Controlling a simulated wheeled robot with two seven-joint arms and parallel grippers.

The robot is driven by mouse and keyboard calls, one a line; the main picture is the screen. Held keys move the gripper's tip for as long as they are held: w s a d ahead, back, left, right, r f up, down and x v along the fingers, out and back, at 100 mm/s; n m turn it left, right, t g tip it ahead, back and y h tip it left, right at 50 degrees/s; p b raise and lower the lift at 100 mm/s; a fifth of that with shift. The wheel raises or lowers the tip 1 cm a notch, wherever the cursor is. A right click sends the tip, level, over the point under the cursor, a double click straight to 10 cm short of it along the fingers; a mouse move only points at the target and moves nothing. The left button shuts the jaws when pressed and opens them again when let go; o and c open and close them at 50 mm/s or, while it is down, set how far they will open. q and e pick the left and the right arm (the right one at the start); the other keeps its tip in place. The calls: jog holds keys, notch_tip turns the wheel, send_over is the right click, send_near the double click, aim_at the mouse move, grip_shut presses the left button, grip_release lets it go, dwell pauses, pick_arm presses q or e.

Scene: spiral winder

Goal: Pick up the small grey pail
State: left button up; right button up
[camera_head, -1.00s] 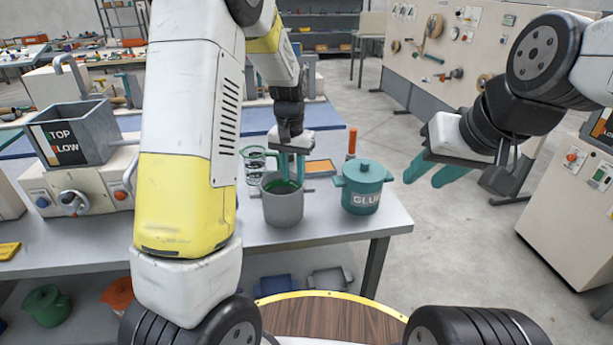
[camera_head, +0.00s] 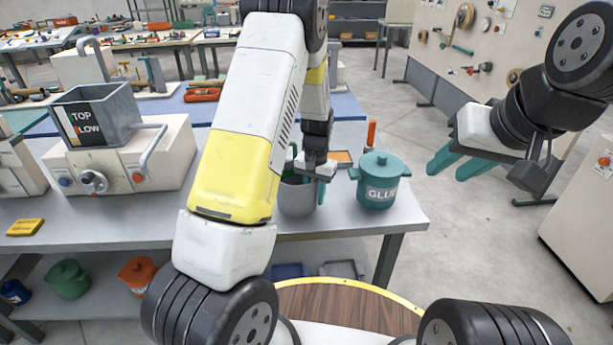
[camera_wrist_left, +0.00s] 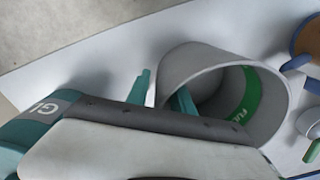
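The small grey pail (camera_head: 298,197) stands on the near edge of the grey table, partly hidden by my left arm. In the left wrist view the pail (camera_wrist_left: 190,62) shows its open mouth and a green band with lettering inside. My left gripper (camera_head: 309,184) is at the pail's right rim. In the left wrist view its teal fingers (camera_wrist_left: 162,95) straddle the pail wall, one inside and one outside, with a gap visible between the outer finger and the wall. My right gripper (camera_head: 457,168) is open and empty in the air, right of the table.
A teal lidded glue pot (camera_head: 378,182) stands close right of the pail. A machine with a grey hopper (camera_head: 98,118) is on the table's left, beside a yellow block (camera_head: 25,227). Green (camera_head: 66,279) and orange (camera_head: 138,272) pots sit on the lower shelf.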

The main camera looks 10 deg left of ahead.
pick_arm(q)
jog(key=shift+f, duration=0.65)
grip_shut()
dwell(0.9)
